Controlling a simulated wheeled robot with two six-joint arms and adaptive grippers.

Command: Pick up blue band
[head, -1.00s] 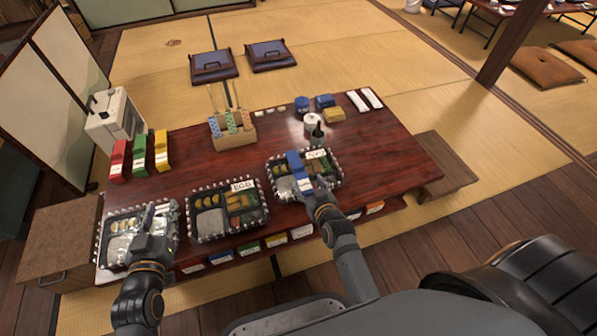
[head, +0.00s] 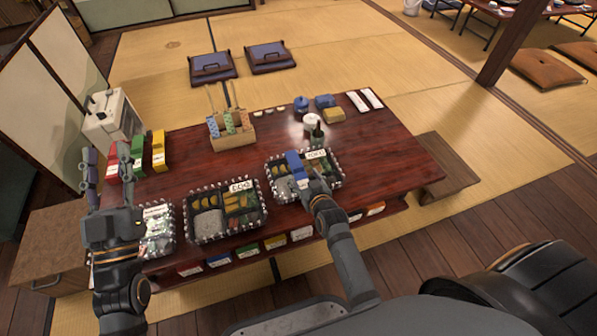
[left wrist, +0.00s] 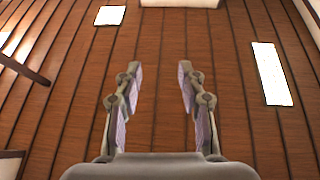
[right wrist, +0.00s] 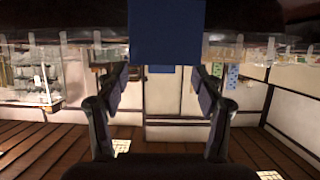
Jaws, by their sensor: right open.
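The blue band (head: 294,167) lies across the left part of the right bento box (head: 336,190) on the low table. In the right wrist view a blue panel, likely the band (right wrist: 167,35), fills the top middle, in line with the gap between my fingers. My right gripper (right wrist: 163,80) is open with its fingers to either side of that panel; I cannot tell whether they touch it.
Middle bento (head: 225,232) and left bento (head: 160,250) sit along the front edge. Red, green (head: 139,157) and yellow bands stand at the left near a white appliance (head: 112,115). A wooden holder (head: 233,139) stands at the back. The table's right end is clear.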

